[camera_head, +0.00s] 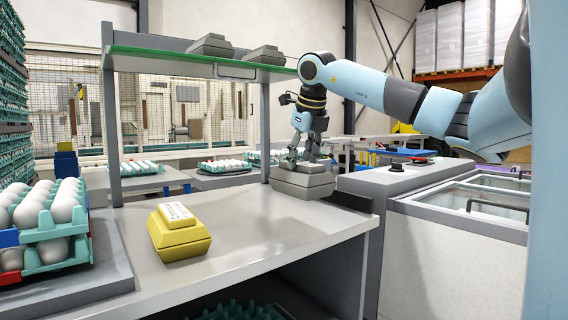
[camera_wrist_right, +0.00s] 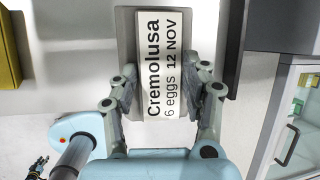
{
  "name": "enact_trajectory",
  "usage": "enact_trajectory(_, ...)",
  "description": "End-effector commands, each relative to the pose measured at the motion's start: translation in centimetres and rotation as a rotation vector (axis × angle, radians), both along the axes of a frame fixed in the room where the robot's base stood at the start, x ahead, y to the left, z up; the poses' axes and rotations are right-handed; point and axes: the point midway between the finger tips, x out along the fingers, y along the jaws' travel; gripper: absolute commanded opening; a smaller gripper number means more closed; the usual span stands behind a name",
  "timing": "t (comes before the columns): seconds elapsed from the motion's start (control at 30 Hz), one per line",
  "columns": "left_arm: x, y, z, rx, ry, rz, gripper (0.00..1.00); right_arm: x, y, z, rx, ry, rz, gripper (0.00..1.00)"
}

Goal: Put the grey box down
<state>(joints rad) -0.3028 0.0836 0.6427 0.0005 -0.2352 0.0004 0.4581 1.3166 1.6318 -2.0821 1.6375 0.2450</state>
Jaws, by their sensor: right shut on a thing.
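The grey box (camera_head: 303,184) is at the far right end of the grey work table (camera_head: 240,222), close to its right edge. It is level, on or just above the surface; I cannot tell if it touches. My right gripper (camera_head: 305,158) comes down on it from above and is shut on it. In the right wrist view the grey box (camera_wrist_right: 126,45) has a white label reading "Cremolusa 6 eggs 12 NOV", and my right gripper (camera_wrist_right: 158,95) has a finger on each side. A small dark shape at lower left (camera_wrist_right: 38,167) may be my left gripper; its state is unclear.
A yellow egg box (camera_head: 180,235) stands nearer on the table, with bare table between. A teal tray of white eggs (camera_head: 55,250) is at left. Two grey boxes (camera_head: 211,46) sit on the glass shelf (camera_head: 180,57) above. A glass-topped cabinet (camera_head: 460,210) stands at right.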

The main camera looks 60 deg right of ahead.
Motion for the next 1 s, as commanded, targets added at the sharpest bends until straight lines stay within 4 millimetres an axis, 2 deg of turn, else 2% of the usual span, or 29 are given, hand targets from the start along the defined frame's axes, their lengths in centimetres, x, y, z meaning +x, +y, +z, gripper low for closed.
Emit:
enact_trajectory(0.03, -0.1, -0.4, 1.8, -0.004, -0.005, 0.002, 0.34, 0.4, 0.6, 0.9, 0.008, -0.005, 0.003, 0.00)
enact_trajectory(0.13, -0.2, -0.3, 1.1, -0.003, -0.004, 0.001, 0.34, 2.0, 0.6, -0.9, 0.008, -0.008, 0.000, 0.00)
enact_trajectory(0.4, -0.2, -0.3, 1.1, -0.003, -0.003, 0.001, 0.34, 4.8, 1.0, -2.8, 0.001, 0.000, -0.001, 0.00)
enact_trajectory(0.57, -0.3, -0.3, 0.9, -0.003, -0.002, 0.001, 0.34, 5.0, 1.0, -3.8, -0.001, 0.005, 0.000, 0.00)
enact_trajectory(0.8, -0.4, -0.3, 0.4, -0.003, 0.002, 0.001, 0.34, 5.0, 0.9, -7.0, -0.001, 0.003, 0.000, 0.00)
enact_trajectory(1.0, -0.4, -0.3, 0.5, -0.003, 0.001, 0.001, 0.34, 5.0, 0.9, -6.9, -0.001, 0.000, 0.000, 0.00)
